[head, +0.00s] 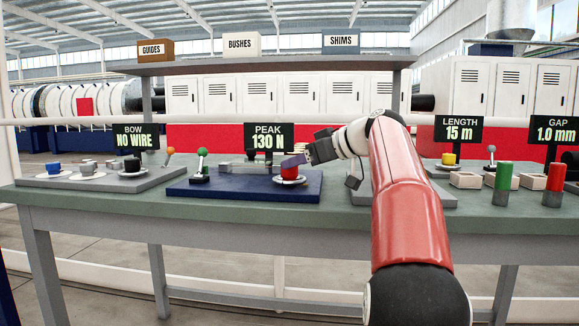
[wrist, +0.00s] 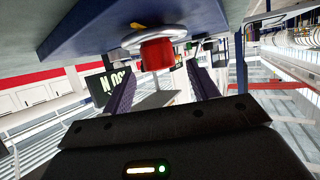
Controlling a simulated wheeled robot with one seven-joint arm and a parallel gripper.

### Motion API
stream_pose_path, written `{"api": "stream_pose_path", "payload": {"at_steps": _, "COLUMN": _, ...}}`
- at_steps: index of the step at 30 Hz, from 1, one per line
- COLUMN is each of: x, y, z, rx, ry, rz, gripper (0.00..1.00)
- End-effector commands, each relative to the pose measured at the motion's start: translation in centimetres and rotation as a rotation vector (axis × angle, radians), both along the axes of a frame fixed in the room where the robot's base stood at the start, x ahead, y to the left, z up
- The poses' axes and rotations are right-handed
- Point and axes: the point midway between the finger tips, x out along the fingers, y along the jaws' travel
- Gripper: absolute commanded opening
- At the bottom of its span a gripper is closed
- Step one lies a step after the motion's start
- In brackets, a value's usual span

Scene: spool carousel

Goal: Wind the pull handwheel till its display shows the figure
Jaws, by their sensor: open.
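The handwheel with a red hub (head: 289,172) and pale round rim stands on the blue panel (head: 240,190), in front of the display (head: 268,136) reading PEAK 130 N. Which wheel is the pull one is not labelled in view. My gripper (head: 293,160) is open with purple fingers, right at this wheel. In the wrist view, which is turned over, the red hub (wrist: 157,53) lies ahead of the gap of my open gripper (wrist: 160,68). I cannot tell whether the fingers touch it.
A green-knobbed lever (head: 201,155) stands left on the blue panel. The left panel has blue, grey and black wheels and a display (head: 135,136) reading NO WIRE. Displays at right read LENGTH 15 m (head: 459,129) and GAP 1.0 mm (head: 554,130). Green (head: 503,176) and red (head: 554,178) cylinders stand there.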

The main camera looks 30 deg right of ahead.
Motion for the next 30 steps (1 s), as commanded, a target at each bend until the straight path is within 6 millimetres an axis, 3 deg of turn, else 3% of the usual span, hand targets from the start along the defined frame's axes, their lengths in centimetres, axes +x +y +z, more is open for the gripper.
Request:
{"api": "stream_pose_path", "payload": {"at_steps": 7, "x": 2.5, "y": 1.5, "z": -1.2, "rx": 0.000, "ry": 0.002, "rz": 0.001, "gripper": 0.59}}
{"api": "stream_pose_path", "payload": {"at_steps": 17, "x": 3.0, "y": 1.7, "z": -1.5, "rx": 0.001, "ry": 0.002, "rz": -0.002, "gripper": 0.59}}
{"api": "stream_pose_path", "payload": {"at_steps": 27, "x": 3.0, "y": 1.7, "z": -1.4, "rx": 0.000, "ry": 0.002, "rz": -0.002, "gripper": 0.17}}
{"api": "stream_pose_path", "payload": {"at_steps": 30, "x": 3.0, "y": 1.7, "z": -1.5, "rx": 0.000, "ry": 0.002, "rz": -0.003, "gripper": 0.14}}
